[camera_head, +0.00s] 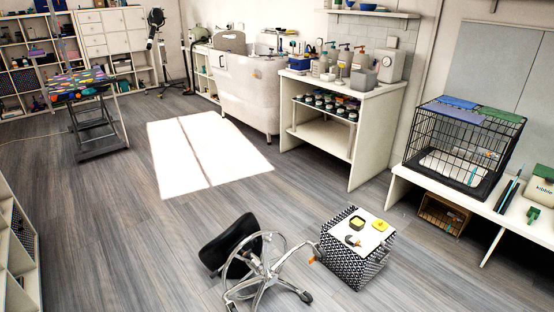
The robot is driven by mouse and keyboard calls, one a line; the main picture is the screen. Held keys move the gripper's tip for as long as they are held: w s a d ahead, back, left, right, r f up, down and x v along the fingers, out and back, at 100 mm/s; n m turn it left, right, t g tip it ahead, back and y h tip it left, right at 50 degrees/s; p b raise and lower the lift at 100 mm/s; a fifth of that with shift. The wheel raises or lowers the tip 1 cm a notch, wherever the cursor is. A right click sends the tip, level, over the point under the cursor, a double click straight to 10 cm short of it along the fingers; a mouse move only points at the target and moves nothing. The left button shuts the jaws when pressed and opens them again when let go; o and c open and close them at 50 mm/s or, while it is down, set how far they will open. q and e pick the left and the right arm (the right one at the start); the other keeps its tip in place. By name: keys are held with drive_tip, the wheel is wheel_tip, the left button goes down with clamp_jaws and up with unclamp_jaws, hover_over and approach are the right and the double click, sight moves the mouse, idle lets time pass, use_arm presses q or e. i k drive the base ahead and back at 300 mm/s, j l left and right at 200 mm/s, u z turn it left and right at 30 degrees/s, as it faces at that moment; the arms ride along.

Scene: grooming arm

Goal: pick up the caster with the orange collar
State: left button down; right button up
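A wheeled stool (262,268) lies tipped over on the floor, its black seat to the left and its chrome legs and casters to the right. A small orange patch (313,260) shows at the leg end nearest the patterned cube; it is too small to tell if it is a caster's collar. On the cube's white top (372,233) lies a small dark curved piece (353,241), possibly a caster, beside a dark and yellow square item (357,223) and a yellow piece (380,225). Neither of my grippers is in view.
The black-and-white patterned cube (345,262) stands right beside the stool. A low white bench (470,200) with a wire crate (462,145) is at the right. A white shelf unit (367,125) stands behind. The floor (130,235) to the left is open.

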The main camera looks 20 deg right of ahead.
sight(352, 240)
drive_tip(key=z, duration=1.35)
